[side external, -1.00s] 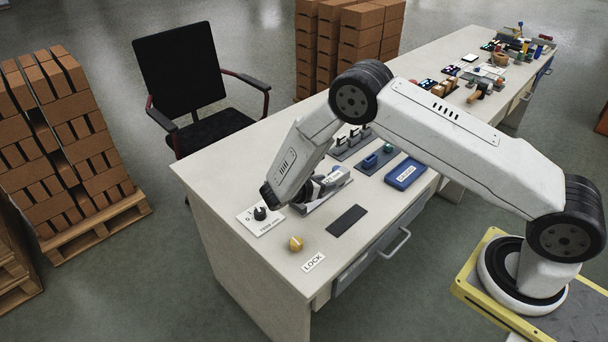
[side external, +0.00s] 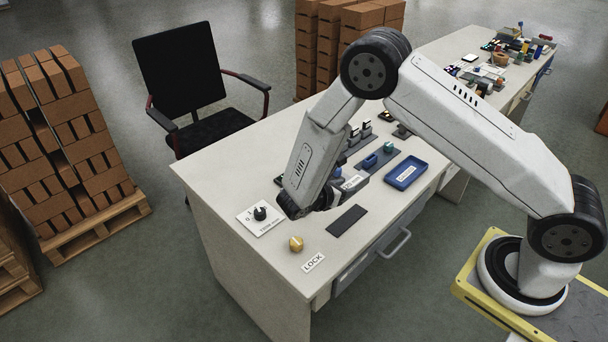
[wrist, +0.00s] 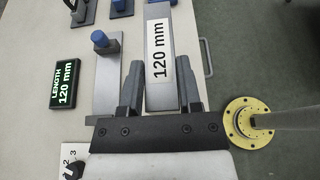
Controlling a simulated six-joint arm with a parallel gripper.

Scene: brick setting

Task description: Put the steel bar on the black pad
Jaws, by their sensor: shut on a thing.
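The steel bar (wrist: 159,95) is a grey bar with a white "120 mm" label, held between the two fingers of my gripper (wrist: 159,68) in the wrist view. Its labelled part also shows in the side view (side external: 353,183), just beyond my wrist, which hides the fingers and part of the bar. The black pad (side external: 346,220) is a flat dark rectangle on the bench, bare, just in front of my gripper in the side view. I cannot make out the pad in the wrist view.
A measuring fixture (wrist: 105,75) with a blue knob lies left of the bar, beside a "LENGTH 120 mm" display (wrist: 66,82). A blue tray (side external: 406,172) stands right of the pad. A dial plate (side external: 260,216), yellow knob (side external: 296,243) and LOCK label (side external: 313,262) lie nearer the bench end.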

